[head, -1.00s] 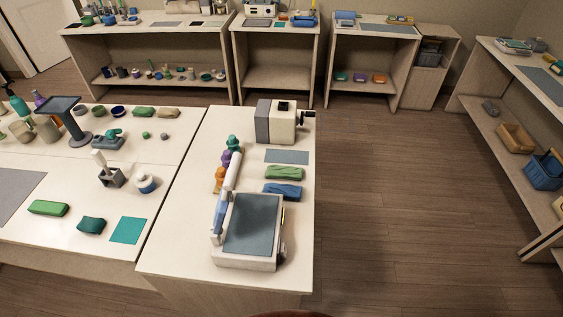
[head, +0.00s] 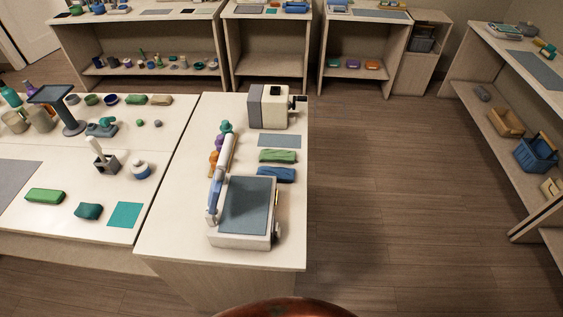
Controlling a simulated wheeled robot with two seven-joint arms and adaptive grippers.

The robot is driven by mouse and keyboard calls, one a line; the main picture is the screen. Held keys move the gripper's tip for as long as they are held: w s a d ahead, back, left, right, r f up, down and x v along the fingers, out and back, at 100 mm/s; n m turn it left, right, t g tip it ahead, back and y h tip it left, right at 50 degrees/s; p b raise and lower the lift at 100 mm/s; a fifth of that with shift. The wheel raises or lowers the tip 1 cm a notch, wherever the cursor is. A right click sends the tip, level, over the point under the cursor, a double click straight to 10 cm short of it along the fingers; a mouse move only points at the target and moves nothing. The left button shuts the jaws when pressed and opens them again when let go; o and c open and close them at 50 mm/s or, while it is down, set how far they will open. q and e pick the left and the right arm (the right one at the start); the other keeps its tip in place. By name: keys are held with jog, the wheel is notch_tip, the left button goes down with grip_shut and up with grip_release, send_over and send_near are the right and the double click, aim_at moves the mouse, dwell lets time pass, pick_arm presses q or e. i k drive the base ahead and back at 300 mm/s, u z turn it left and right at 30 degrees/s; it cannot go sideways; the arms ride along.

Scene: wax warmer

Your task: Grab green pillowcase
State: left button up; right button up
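No item is clearly marked as a pillowcase. A green folded cloth-like bundle (head: 278,156) lies on the right-hand table, just behind a blue bundle (head: 276,174). A green, rounded block-like item (head: 45,195) lies on the left table. A dark teal bundle (head: 88,211) sits to its right, beside a flat teal square (head: 125,214). Which of these is the pillowcase I cannot tell. Neither of my grippers is in view.
The right-hand table (head: 163,240) also bears a press-like device with a grey plate (head: 247,205) and a cream machine with a crank (head: 270,107). Shelves line the back and right side. The wooden floor (head: 380,180) right of the table is clear.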

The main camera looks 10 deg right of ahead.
aim_at(267, 154)
jog(key=k, duration=0.85)
jog(key=z, duration=1.75)
jog(key=i, duration=2)
jog(key=u, duration=3.2)
jog(key=i, duration=0.5)
jog(key=z, duration=0.1)
